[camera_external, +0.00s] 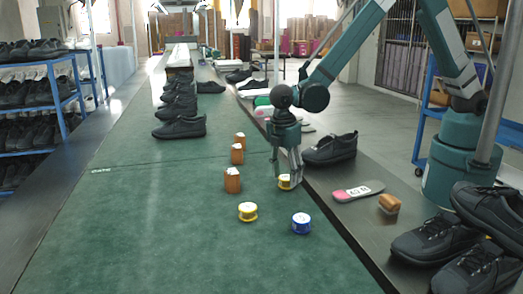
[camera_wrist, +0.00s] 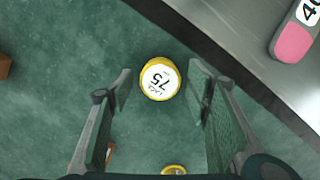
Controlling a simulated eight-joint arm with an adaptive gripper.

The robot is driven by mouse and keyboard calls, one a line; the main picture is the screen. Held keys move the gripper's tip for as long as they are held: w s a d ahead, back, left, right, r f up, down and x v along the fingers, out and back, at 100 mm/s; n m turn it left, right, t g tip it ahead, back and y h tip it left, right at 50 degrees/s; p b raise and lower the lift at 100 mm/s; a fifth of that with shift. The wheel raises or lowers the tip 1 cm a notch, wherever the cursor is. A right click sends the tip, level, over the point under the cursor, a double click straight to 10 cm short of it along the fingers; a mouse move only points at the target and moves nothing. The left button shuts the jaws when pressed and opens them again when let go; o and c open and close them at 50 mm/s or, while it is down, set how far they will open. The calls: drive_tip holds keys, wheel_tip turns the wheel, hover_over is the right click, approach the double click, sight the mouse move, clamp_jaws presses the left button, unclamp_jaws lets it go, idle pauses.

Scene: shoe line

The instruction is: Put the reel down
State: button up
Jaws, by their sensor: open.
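A yellow reel (camera_external: 284,182) with a white top stands on the green table (camera_external: 130,230), at its right edge. It also shows in the wrist view as a yellow reel marked 75 (camera_wrist: 160,79). My gripper (camera_external: 290,180) points down over this reel. In the wrist view my gripper (camera_wrist: 160,90) is open, with one finger on each side of the reel and a gap visible at both sides. In the external view the fingers partly hide the reel. Another yellow reel (camera_external: 248,212) and a blue reel (camera_external: 301,223) stand nearer the camera.
Several orange-brown blocks (camera_external: 232,181) stand in a line left of my gripper. Black shoes (camera_external: 180,127) line the table's far part. A metal ledge (camera_external: 345,215) on the right bears a shoe (camera_external: 330,149), a pink-ended insole (camera_external: 358,191) and a brush (camera_external: 390,203). The table's left side is clear.

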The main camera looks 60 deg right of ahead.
sight(284, 178)
wheel_tip(284, 178, up, 11)
drive_tip(key=a+p, duration=0.1)
drive_tip(key=shift+f, duration=0.15)
drive_tip(key=shift+w+a, duration=0.1)
idle(0.7)
drive_tip(key=s+d+r+m+t+y, duration=0.1)
drive_tip(key=d+r+m, duration=0.1)
drive_tip(key=d+r, duration=0.55)
drive_tip(key=d+r+m+t, duration=0.1)
drive_tip(key=d+r+m, duration=0.3)
drive_tip(key=d, duration=0.7)
drive_tip(key=s+d+r+m+t+y, duration=0.1)
drive_tip(key=d+r, duration=0.6)
drive_tip(key=d, duration=0.2)
drive_tip(key=s+d+r+m+t, duration=0.1)
drive_tip(key=s+d+m, duration=0.3)
drive_tip(key=s+d, duration=0.4)
drive_tip(key=s+d+r+m+t, duration=0.2)
drive_tip(key=s+d, duration=0.6)
drive_tip(key=d, duration=0.7)
drive_tip(key=shift+s+d+r+m+t+h, duration=0.3)
drive_tip(key=shift+m+t, duration=0.4)
drive_tip(key=shift+m, duration=0.6)
